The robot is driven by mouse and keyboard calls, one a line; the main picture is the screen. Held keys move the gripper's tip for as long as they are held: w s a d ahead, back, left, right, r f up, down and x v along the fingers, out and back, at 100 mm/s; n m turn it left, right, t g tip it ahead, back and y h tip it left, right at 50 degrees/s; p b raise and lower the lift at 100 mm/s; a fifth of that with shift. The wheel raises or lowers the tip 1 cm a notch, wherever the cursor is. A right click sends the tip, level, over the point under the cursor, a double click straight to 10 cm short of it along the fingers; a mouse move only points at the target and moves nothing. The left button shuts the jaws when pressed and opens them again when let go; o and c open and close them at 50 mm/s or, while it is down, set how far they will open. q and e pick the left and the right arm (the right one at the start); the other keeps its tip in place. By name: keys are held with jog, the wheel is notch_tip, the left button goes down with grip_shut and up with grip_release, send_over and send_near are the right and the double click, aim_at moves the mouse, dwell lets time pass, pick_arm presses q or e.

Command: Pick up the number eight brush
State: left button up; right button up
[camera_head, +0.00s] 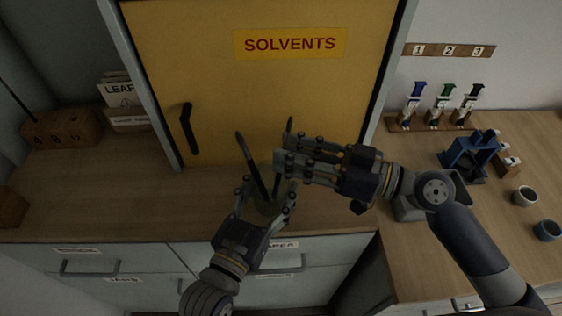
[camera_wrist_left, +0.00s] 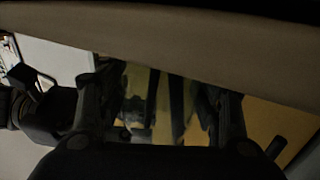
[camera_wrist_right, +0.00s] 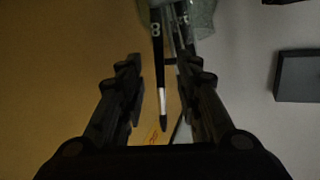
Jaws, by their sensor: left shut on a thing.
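A greenish glass jar (camera_head: 263,206) with brushes in it is held in the air in front of the yellow cabinet. My left gripper (camera_head: 266,198) is shut on the jar, a finger on each side; the jar shows dimly in the left wrist view (camera_wrist_left: 150,95). One dark brush (camera_head: 250,160) leans up out of it to the left. The number eight brush (camera_wrist_right: 157,60) has a dark handle with a white 8, a pale ferrule and a dark tip. My right gripper (camera_wrist_right: 160,85) is open, with the brush between its fingers and a gap visible on both sides.
The yellow SOLVENTS cabinet (camera_head: 250,90) stands close behind both grippers, its dark handle (camera_head: 189,130) at left. A wooden block (camera_head: 65,128) marked with numbers is at far left. A blue stand (camera_head: 470,155) and small cups (camera_head: 525,196) are at right.

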jog(key=shift+x, duration=1.05)
grip_shut()
